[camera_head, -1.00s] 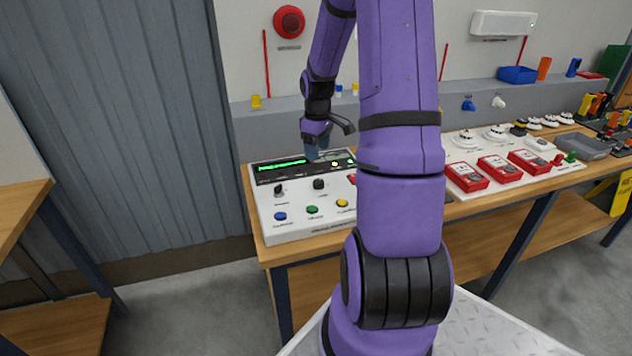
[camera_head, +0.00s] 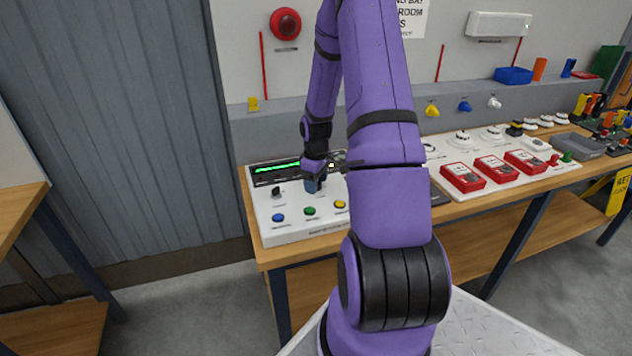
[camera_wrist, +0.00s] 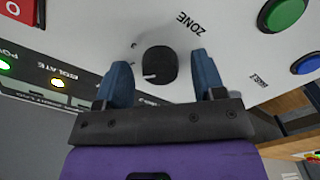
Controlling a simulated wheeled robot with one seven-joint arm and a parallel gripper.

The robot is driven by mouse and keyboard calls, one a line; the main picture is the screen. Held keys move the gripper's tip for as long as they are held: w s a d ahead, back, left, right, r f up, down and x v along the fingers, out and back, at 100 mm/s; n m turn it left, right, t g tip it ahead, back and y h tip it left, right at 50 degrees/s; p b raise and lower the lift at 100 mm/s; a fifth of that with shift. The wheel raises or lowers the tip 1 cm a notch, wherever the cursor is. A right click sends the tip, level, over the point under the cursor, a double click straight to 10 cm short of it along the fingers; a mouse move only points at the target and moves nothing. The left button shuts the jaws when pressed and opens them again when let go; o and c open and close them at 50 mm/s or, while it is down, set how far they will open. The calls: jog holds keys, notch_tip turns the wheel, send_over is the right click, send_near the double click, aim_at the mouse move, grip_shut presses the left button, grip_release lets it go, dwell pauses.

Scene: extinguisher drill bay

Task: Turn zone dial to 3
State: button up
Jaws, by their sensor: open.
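The zone dial (camera_wrist: 159,65) is a black round knob with a pale pointer mark, on the white control panel (camera_head: 262,206). The word ZONE is printed beside it in the wrist view. In the wrist view my gripper (camera_wrist: 163,75) is open, with one blue finger on each side of the dial. Gaps show between the fingers and the knob, so it is not gripped. The pointer's number cannot be read.
The panel also has another black knob (camera_head: 277,192), blue (camera_head: 278,217), green (camera_head: 310,211) and yellow (camera_head: 340,204) buttons, and a green-lit display (camera_head: 278,169). Red call points (camera_head: 462,178) stand to the right on the bench. A red block (camera_wrist: 20,12) is near the dial in the wrist view.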

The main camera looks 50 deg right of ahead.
jog(key=c, duration=0.9)
jog(key=shift+m, duration=0.4)
jog(key=m, duration=0.3)
jog(key=shift+m, duration=0.4)
jog(key=m, duration=0.4)
jog(key=shift+m, duration=0.3)
jog(key=o, duration=0.9)
